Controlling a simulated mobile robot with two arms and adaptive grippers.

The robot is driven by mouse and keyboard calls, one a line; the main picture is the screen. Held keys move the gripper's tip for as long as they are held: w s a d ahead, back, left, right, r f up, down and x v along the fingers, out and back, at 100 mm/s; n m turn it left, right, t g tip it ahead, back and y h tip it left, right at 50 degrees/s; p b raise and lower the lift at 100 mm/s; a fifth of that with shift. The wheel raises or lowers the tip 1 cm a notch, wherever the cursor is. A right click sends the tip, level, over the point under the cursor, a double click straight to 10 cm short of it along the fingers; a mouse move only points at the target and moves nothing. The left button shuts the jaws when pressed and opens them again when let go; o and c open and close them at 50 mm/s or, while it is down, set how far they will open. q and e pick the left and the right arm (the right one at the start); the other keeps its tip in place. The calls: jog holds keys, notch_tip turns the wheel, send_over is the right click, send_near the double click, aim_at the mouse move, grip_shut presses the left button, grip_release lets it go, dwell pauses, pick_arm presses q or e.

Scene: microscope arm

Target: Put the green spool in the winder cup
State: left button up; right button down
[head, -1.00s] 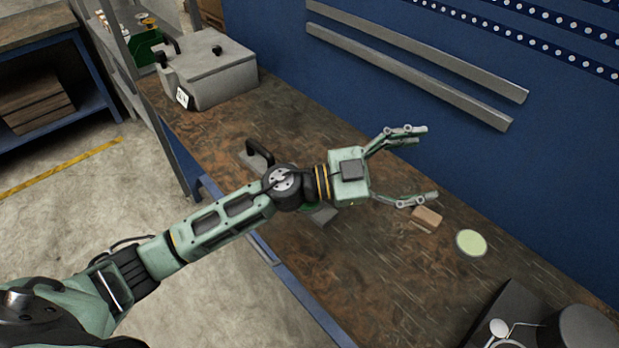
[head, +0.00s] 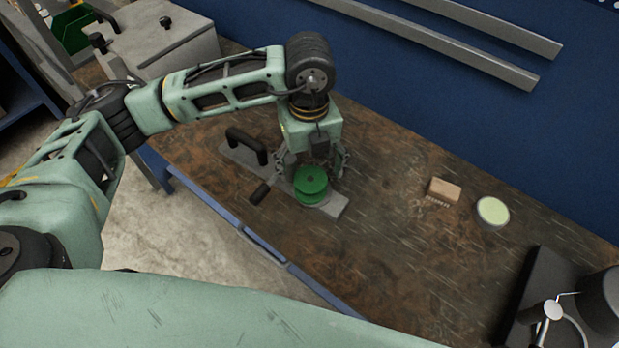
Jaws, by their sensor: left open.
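The green spool (head: 311,188) stands upright on the right part of a grey base plate (head: 335,207) on the bench. The plate has a black arched handle at its left and a black crank knob (head: 260,194). I take it to be the winder; its cup does not show clearly, and I cannot tell whether the spool sits in it. My left gripper (head: 312,170) points down over the spool from behind, its open fingers on either side of it. I cannot tell whether they touch it. My right gripper is out of view.
A wooden-backed brush (head: 444,189) and a round pale-green-topped tin (head: 492,211) lie to the right. A dark device with a small round mirror (head: 553,309) is at the lower right. A grey case (head: 165,42) stands at the back left. The bench's middle is clear.

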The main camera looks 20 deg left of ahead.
aim_at(309, 179)
pick_arm(q)
jog(key=shift+f, duration=0.45)
notch_tip(309, 179, down, 5)
jog(key=shift+w+r+p, duration=0.1)
jog(key=shift+r+p, duration=0.1)
jog(key=shift+p, duration=1)
jog(key=shift+f, duration=0.35)
jog(key=shift+c, duration=0.4)
jog(key=c, duration=1.1)
jog(key=shift+c, duration=0.9)
jog(key=shift+r, duration=0.15)
